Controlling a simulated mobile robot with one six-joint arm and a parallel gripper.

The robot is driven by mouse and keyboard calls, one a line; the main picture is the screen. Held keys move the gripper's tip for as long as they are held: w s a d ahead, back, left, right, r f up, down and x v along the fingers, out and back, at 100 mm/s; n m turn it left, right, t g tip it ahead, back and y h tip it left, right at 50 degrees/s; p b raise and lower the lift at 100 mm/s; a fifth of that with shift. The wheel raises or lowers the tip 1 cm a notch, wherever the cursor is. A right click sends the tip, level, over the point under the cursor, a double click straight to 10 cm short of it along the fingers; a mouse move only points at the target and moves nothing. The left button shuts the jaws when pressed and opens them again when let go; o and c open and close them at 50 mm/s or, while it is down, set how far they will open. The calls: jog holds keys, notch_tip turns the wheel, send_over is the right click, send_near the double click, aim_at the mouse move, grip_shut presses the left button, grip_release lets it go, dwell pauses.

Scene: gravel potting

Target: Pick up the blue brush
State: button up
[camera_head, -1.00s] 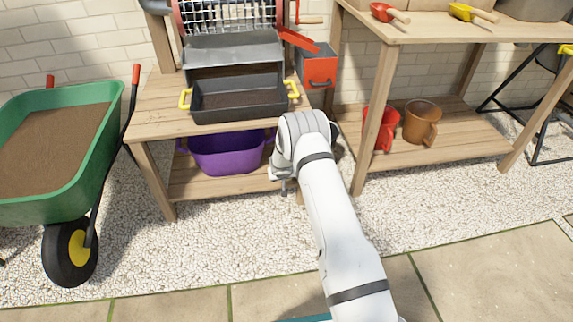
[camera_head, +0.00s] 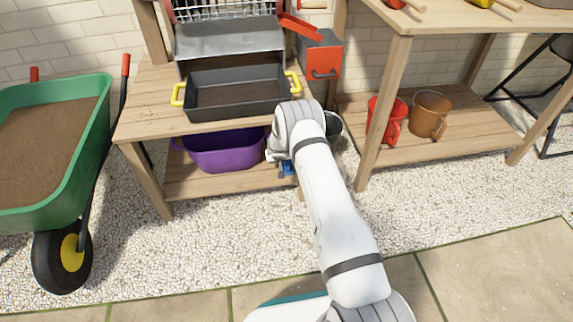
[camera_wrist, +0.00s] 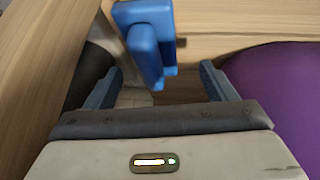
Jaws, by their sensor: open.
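The blue brush (camera_wrist: 148,40) shows large in the wrist view, just above and ahead of the space between my fingers, against pale wood. My gripper (camera_wrist: 161,72) is open, with one blue finger on each side and nothing held. In the head view my arm's end is at the right side of the potting table, by the lower shelf, where a small blue part (camera_head: 286,168) shows; I cannot tell whether it is the brush or a fingertip.
A purple tub (camera_head: 222,150) stands on the lower shelf (camera_head: 200,186) and lies close at the right in the wrist view (camera_wrist: 275,100). The table's wooden boards (camera_head: 150,112) are above. A dark tray (camera_head: 235,108) stands on top. A green wheelbarrow (camera_head: 98,150) is left; open gravel lies in front.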

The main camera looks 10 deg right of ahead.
jog(key=shift+d+b+x, duration=0.1)
jog(key=shift+b+x, duration=0.15)
jog(key=shift+x, duration=0.95)
jog(key=shift+d+b+x, duration=0.15)
jog(key=shift+b+x, duration=0.1)
jog(key=shift+x, duration=0.9)
jog(key=shift+c, duration=0.6)
jog(key=c, duration=1)
jog(key=shift+r, duration=0.1)
notch_tip(320, 180, up, 4)
jog(key=shift+f+p, duration=0.1)
jog(key=shift+p, duration=1)
jog(key=shift+s+a+f+b, duration=0.1)
jog(key=shift+s+f+b, duration=0.2)
jog(key=shift+s+b, duration=0.15)
jog(key=shift+s+a+b, duration=0.2)
jog(key=shift+s+b, duration=0.05)
jog(key=shift+s, duration=0.35)
jog(key=shift+s+a+b, duration=0.2)
jog(key=shift+s, duration=0.4)
jog(key=s+a+b, duration=0.3)
jog(key=s+a, duration=0.1)
jog(key=s, duration=1)
